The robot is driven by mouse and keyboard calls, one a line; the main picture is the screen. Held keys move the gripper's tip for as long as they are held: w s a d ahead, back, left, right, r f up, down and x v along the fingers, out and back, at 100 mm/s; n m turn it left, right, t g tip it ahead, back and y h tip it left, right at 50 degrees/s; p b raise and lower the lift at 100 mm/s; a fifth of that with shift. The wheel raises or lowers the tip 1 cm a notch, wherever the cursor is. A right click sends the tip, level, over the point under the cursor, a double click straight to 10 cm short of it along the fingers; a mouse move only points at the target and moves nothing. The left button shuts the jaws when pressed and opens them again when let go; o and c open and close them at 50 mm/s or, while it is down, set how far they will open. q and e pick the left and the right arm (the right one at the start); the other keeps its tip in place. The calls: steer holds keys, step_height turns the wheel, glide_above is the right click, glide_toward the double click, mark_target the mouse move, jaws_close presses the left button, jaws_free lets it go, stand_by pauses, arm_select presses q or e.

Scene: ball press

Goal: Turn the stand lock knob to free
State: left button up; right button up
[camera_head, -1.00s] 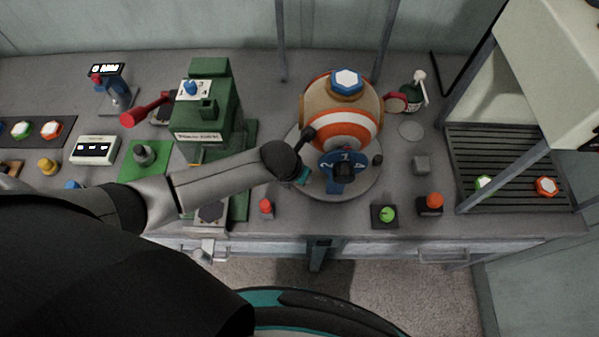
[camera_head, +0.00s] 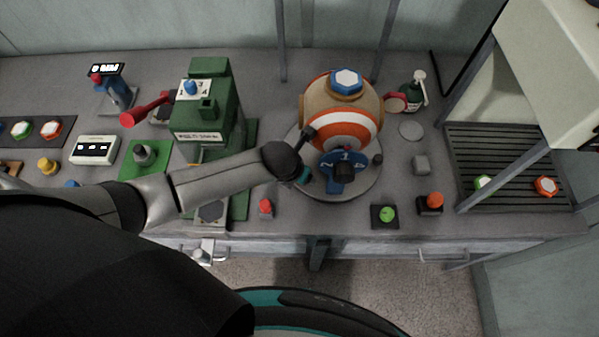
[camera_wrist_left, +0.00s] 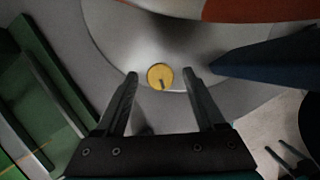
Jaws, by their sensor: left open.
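The stand lock knob is a round yellow knob (camera_wrist_left: 160,77) with a small dark mark near its lower edge. It sits on the grey round stand (camera_wrist_left: 115,35) under the ball. In the left wrist view my left gripper (camera_wrist_left: 160,80) is open, its two dark fingers on either side of the knob with gaps showing. I cannot tell how deep the fingertips reach. In the head view my left arm ends at the left of the stand (camera_head: 366,188) and hides the knob. My right gripper does not clearly show.
The orange-and-white ball (camera_head: 345,128) rests on the stand. A blue numbered dial (camera_head: 332,184) is right of my gripper. The green press (camera_head: 207,110) stands to the left. A red button (camera_head: 265,206) and a green button (camera_head: 388,214) lie nearer the table's front edge.

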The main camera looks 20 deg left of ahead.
arm_select(q)
steer(key=p+v, duration=0.1)
steer(key=v, duration=1.4)
steer(key=shift+p, duration=0.35)
